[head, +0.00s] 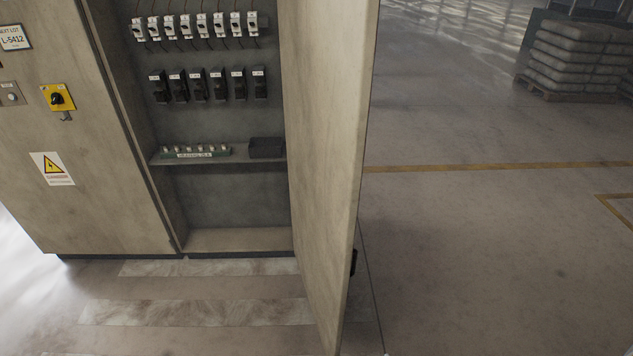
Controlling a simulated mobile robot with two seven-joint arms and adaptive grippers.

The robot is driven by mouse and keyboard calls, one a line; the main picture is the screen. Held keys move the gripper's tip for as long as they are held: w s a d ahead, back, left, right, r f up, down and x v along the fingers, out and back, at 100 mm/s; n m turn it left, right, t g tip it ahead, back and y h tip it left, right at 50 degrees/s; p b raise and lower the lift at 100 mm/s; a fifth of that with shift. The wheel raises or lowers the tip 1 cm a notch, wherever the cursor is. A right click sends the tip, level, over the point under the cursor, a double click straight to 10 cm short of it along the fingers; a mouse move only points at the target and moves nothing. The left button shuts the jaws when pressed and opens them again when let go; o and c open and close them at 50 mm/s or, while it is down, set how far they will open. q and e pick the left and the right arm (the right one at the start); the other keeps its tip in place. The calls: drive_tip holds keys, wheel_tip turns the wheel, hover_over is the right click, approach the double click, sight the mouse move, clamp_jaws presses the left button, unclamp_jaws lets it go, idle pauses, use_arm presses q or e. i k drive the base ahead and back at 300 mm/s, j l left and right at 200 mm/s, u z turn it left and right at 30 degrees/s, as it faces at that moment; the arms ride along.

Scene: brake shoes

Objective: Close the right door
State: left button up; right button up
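The right door (325,150) of a beige electrical cabinet stands wide open in the head view. It swings out toward me from the right side of the cabinet opening. A small dark part (353,262), perhaps its handle, shows at the door's outer edge, mostly hidden behind it. The open compartment (225,205) shows rows of white and black breakers and a shelf. The left door (90,130) is shut and carries a yellow rotary switch (58,98) and a warning label (52,169). Neither of my grippers is in view.
The concrete floor (480,240) to the right of the door is clear, with a yellow line (500,167) across it. A pallet of stacked sacks (580,60) stands at the far right. Pale worn strips (200,312) mark the floor before the cabinet.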

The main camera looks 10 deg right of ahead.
sight(327, 47)
drive_tip(key=i+l+u, duration=0.2)
drive_tip(key=l, duration=0.3)
drive_tip(key=l+u, duration=0.2)
drive_tip(key=l, duration=0.25)
drive_tip(key=i+l+u, duration=0.1)
drive_tip(key=l, duration=0.3)
drive_tip(key=i+l+u, duration=0.1)
drive_tip(key=l, duration=0.35)
drive_tip(key=i+l+u, duration=0.1)
drive_tip(key=l, duration=0.35)
drive_tip(key=k+l+z, duration=0.1)
drive_tip(key=k, duration=0.3)
drive_tip(key=k+l+z, duration=0.1)
drive_tip(key=k+l, duration=0.45)
drive_tip(key=k, duration=0.25)
drive_tip(key=i+j+z, duration=0.1)
drive_tip(key=i+j, duration=0.4)
drive_tip(key=j, duration=0.1)
